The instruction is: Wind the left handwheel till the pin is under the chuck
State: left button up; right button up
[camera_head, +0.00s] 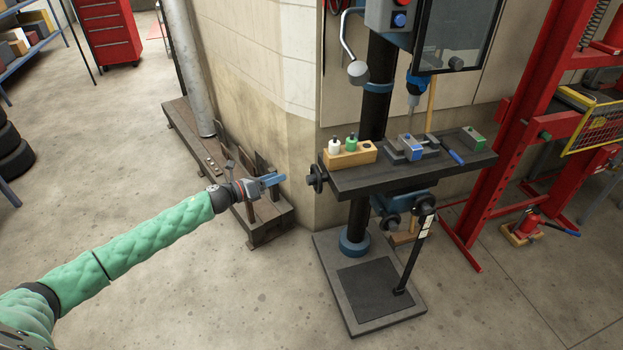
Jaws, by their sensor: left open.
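The drill press table (365,181) carries a small dark left handwheel (316,179) on its left end. My left gripper (274,179) is open, a short gap to the left of this handwheel, with blue fingers pointing at it and nothing between them. The chuck (413,97) hangs below the blue drill head, above the rear of the table. A grey and blue vise (410,147) sits on the table below the chuck. The pin is too small to make out for sure, so its alignment with the chuck cannot be told. My right gripper is out of view.
A wooden block (349,154) with white and green bottles stands on the table's left part. A green box (472,139) and a blue-handled tool (451,152) lie at right. A red press frame (522,120) stands beyond. Open floor lies in front.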

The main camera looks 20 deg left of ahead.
aim_at(307, 181)
pick_arm(q)
jog(key=d+m+g+h, duration=0.1)
jog(key=d+m, duration=0.1)
jog(key=s+d+r+m+g+h+p, duration=0.1)
jog(key=d+m, duration=0.2)
jog(key=d+m+g+h+p, duration=0.1)
jog(key=d+m, duration=0.1)
jog(key=m, duration=0.1)
jog(key=shift+s+d+r+h, duration=0.15)
jog(key=shift+d+h, duration=0.15)
jog(key=shift+p+x, duration=0.3)
jog(key=shift+x, duration=0.75)
jog(key=shift+w+d+f, duration=0.2)
jog(key=shift+w+d, duration=0.05)
jog(key=shift+d, duration=0.15)
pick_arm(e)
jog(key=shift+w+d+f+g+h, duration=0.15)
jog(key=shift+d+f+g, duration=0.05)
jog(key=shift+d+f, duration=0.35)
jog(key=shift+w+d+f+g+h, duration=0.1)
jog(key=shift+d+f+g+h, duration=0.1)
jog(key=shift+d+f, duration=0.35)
pick_arm(q)
jog(key=shift+c, duration=0.4)
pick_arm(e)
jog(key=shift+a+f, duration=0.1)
pick_arm(q)
jog(key=c, duration=0.9)
